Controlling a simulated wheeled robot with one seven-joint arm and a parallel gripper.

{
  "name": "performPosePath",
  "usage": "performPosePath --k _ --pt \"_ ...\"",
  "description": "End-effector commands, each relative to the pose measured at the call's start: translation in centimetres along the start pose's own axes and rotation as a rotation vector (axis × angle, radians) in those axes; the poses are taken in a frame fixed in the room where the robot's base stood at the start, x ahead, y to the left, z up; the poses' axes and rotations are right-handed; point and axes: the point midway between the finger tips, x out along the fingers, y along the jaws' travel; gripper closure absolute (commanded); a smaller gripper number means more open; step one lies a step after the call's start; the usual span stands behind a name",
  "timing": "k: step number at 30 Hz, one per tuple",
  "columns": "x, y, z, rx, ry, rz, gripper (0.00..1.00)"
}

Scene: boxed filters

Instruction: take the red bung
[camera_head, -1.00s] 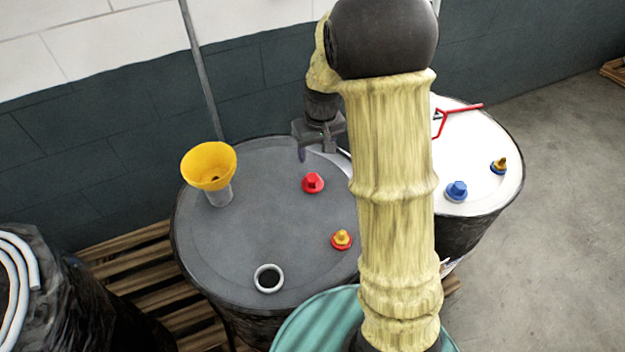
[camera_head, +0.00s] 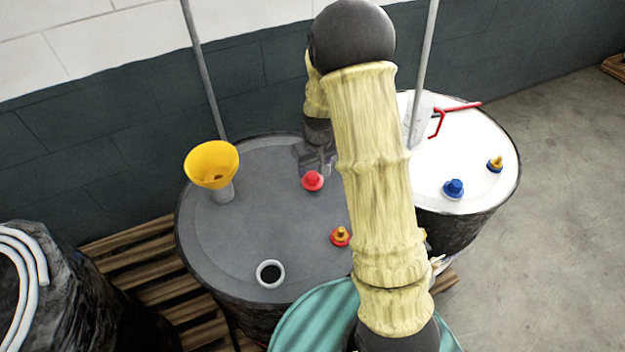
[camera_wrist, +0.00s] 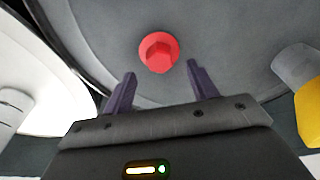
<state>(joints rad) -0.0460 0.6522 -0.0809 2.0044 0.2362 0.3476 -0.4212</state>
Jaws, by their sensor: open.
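The red bung (camera_head: 312,181) sits on the grey drum lid (camera_head: 260,225), towards its back right. It has a faceted top and a round flange. In the wrist view the red bung (camera_wrist: 159,52) lies just beyond the fingertips and between their lines. My gripper (camera_head: 318,170) hangs close behind the bung in the head view, partly hidden by my arm. In the wrist view my gripper (camera_wrist: 160,70) is open, with its two dark fingers apart and nothing between them.
A yellow funnel (camera_head: 211,165) stands on the same lid at the left. A red-and-orange plug (camera_head: 341,236) and an open round hole (camera_head: 270,273) are nearer the front. A white drum (camera_head: 480,150) with a blue bung (camera_head: 453,188) stands at the right.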

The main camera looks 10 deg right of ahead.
Motion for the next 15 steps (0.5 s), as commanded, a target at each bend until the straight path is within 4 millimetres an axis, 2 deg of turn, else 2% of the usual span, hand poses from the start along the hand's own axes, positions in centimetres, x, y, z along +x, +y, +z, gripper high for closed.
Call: performPosePath --k 10,15 --pt "3.5 0.0 0.3 0.003 -0.005 0.0 0.42" --pt "4.5 -0.1 0.3 0.001 -0.001 0.0 0.42"
